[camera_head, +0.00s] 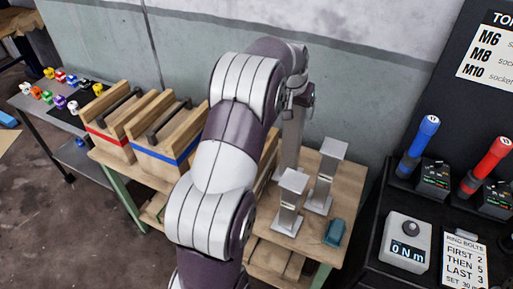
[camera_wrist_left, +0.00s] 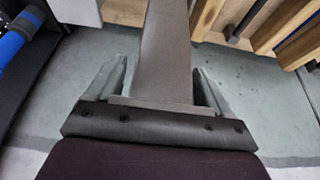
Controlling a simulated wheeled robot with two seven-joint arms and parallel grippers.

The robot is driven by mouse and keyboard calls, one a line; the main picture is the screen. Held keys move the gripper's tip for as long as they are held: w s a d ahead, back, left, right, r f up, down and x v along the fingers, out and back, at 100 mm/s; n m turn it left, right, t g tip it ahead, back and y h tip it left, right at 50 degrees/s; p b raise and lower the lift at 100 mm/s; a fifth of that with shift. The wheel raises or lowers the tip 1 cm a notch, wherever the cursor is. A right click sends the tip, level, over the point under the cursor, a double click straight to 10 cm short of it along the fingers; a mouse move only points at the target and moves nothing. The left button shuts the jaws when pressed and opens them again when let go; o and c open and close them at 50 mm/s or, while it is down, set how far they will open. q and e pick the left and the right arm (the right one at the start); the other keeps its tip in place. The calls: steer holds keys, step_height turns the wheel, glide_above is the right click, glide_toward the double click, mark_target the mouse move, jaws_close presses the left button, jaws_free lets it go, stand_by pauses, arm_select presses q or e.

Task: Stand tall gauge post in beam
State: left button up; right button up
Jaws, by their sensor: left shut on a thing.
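My left gripper (camera_head: 299,98) is above the back of the wooden table (camera_head: 345,190), pointing down. It is shut on a tall grey gauge post (camera_head: 290,145), held upright. In the left wrist view, the post (camera_wrist_left: 165,45) runs out from between the two fingers (camera_wrist_left: 160,85). A middle-height post (camera_head: 326,178) and a short post (camera_head: 289,203) stand on square feet in front of it. No beam is visible. My right gripper is not in view.
A small teal block (camera_head: 334,233) lies near the table's front right. Wooden racks with a red band (camera_head: 108,142) and a blue band (camera_head: 165,160) stand left of my arm. The wall is close behind.

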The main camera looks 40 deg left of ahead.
mark_target(293, 132)
arm_select(q)
step_height(293, 132, down, 9)
steer(key=shift+f+p, duration=0.1)
steer(key=shift+p, duration=1)
steer(key=shift+f, duration=0.25)
steer(key=o, duration=1.9)
steer(key=shift+s, duration=0.1)
steer(key=shift+c, duration=0.2)
steer(key=shift+r, duration=0.1)
